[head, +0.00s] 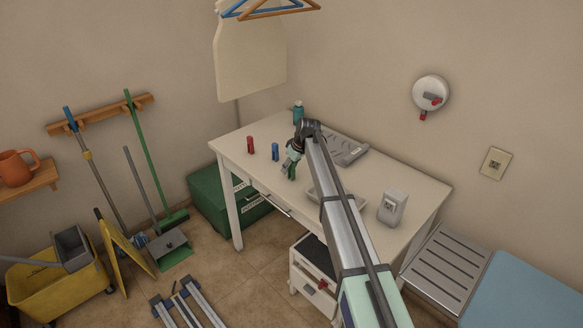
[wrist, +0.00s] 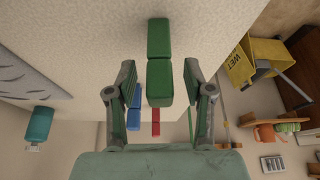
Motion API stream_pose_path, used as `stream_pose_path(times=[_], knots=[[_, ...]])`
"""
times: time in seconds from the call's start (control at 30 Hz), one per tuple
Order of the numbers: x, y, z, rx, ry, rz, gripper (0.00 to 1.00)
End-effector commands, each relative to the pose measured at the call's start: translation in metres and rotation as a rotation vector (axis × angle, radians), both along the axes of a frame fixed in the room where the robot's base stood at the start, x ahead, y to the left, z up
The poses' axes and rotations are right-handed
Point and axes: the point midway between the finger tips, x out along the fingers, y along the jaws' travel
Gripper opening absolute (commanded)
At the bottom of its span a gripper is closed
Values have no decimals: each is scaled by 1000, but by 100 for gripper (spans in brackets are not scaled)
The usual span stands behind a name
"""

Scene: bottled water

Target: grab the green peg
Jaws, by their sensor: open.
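The green peg (wrist: 158,82) stands in the middle of the wrist view, between the two open fingers of my gripper (wrist: 161,75). A gap shows on each side of it, so the fingers do not touch it. In the head view the green peg (head: 292,173) shows at the tip of my gripper (head: 289,164), over the white table (head: 345,205). The gripper partly hides it there. A red peg (head: 250,146) and a blue peg (head: 275,152) stand to its left on the table. In the wrist view they show behind the green peg, partly hidden.
A teal bottle (head: 298,114) stands at the table's back. A grey tray (head: 347,150) lies to its right, and a pale dish (head: 326,194) lies beside my arm. A grey box with a socket (head: 392,207) stands at the right. The table's front left edge is close to the pegs.

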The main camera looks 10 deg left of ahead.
Motion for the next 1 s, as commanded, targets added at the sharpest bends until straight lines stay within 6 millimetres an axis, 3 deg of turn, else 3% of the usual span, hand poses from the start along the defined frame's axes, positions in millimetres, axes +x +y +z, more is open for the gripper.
stream_pose_path(times=[0.27,0.4,1.0], knots=[[1,2,-5,0,0,0,52],[1,2,-5,0,0,0,5],[1,2,5,1,-1,0,4]])
